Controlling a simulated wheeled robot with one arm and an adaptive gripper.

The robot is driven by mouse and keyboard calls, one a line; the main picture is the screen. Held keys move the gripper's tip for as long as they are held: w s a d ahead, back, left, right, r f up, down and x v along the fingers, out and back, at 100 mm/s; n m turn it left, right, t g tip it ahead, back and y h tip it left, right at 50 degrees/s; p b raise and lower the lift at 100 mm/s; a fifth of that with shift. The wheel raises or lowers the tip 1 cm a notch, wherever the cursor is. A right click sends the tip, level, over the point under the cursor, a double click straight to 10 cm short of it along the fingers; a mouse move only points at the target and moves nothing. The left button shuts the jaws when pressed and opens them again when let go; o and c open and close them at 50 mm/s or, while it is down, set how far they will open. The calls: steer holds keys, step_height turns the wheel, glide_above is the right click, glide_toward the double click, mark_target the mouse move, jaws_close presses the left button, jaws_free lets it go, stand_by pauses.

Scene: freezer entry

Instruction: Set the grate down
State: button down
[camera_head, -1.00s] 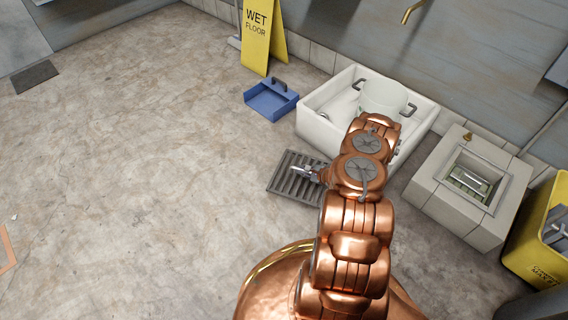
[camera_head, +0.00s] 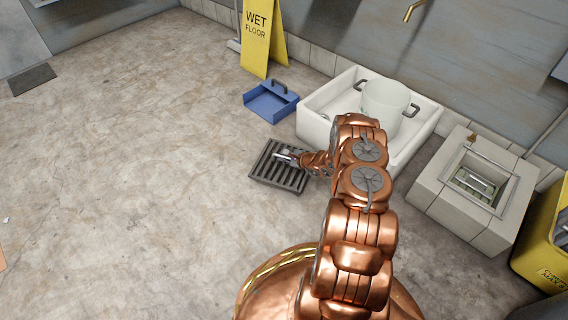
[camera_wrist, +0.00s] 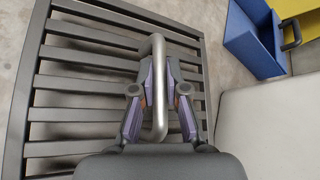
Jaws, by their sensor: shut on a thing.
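The grate (camera_head: 266,172) is a dark grey slatted square with a raised metal handle. In the head view it is left of the white basin, low over or on the floor; I cannot tell whether it touches the floor. In the wrist view the grate (camera_wrist: 75,130) fills the left and middle, with its bent bar handle (camera_wrist: 160,75) standing up. My gripper (camera_wrist: 160,95) is shut on that handle, a finger on each side. In the head view my gripper (camera_head: 288,157) is at the grate's middle, and my arm hides part of the area to its right.
A white basin (camera_head: 313,128) with a white pot (camera_head: 385,103) stands just right of the grate. A blue dustpan (camera_head: 270,103) and a yellow wet floor sign (camera_head: 256,40) are behind. A square drain box (camera_head: 436,178) and yellow bucket (camera_head: 540,262) are right.

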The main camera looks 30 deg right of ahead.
mark_target(283, 163)
step_height(283, 163, down, 4)
steer(key=shift+w+r+b, duration=0.1)
steer(key=shift+r+b, duration=0.1)
steer(key=shift+b, duration=0.95)
steer(key=shift+r, duration=0.1)
steer(key=c, duration=1.2)
jaws_free()
